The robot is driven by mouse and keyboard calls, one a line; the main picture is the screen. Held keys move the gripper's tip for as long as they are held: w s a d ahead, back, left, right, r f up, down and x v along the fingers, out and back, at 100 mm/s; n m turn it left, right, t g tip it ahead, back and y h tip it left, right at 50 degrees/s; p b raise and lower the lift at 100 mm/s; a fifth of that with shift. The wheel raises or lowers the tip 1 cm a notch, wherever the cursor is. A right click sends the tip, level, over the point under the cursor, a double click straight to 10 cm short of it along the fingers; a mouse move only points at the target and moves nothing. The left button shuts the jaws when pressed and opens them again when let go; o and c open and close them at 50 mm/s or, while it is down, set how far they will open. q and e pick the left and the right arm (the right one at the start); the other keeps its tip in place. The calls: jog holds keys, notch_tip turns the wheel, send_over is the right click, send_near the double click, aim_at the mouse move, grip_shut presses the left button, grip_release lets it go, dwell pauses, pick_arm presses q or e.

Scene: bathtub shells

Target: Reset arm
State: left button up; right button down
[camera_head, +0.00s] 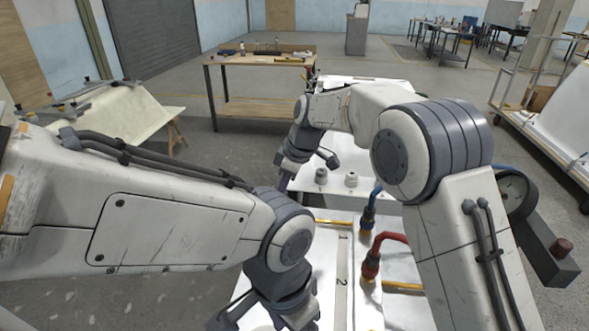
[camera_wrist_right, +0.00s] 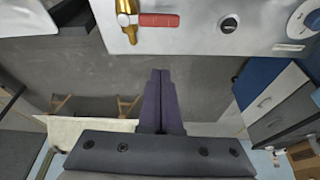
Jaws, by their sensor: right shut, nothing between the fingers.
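My right arm (camera_head: 430,150) reaches forward and bends toward the middle of the head view, with its wrist (camera_head: 303,135) over the left edge of a white bench. In the right wrist view my right gripper (camera_wrist_right: 160,75) has its two dark fingers pressed together, with nothing between them. The fingertips point toward the edge of a white panel (camera_wrist_right: 205,40) but appear apart from it. My left arm (camera_head: 150,220) comes in from the left and bends down at its wrist (camera_head: 285,280). The left fingers are cut off below the picture.
Below the arms are a blue-ended hose (camera_head: 369,212), a red hose (camera_head: 375,255) and a numbered strip (camera_head: 343,265). Two small grey fittings (camera_head: 351,179) stand beyond. A wooden workbench (camera_head: 255,62) stands behind, a draped table (camera_head: 115,120) at left. Grey floor (camera_head: 370,58) is open beyond.

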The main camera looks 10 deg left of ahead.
jog(key=s+d+f+m+t+h, duration=0.1)
jog(key=s+d+m, duration=0.3)
jog(key=d, duration=0.6)
jog(key=s+d+f+m+t+h, duration=0.1)
jog(key=d+m, duration=0.5)
jog(key=d, duration=0.5)
jog(key=s+d+f+m+h, duration=0.2)
jog(key=s+d+f+m, duration=0.2)
jog(key=s+d+m, duration=0.55)
jog(key=s+a+r+n+g, duration=0.1)
jog(key=s+a+r+n, duration=0.2)
jog(key=s, duration=0.6)
jog(key=s+a+r+n+g+y, duration=0.1)
jog(key=s+a+r+n, duration=0.2)
jog(key=s+a+n, duration=0.3)
jog(key=s+a, duration=0.2)
jog(key=a, duration=0.1)
jog(key=shift+s+r+n, duration=0.15)
jog(key=shift+s+n, duration=0.2)
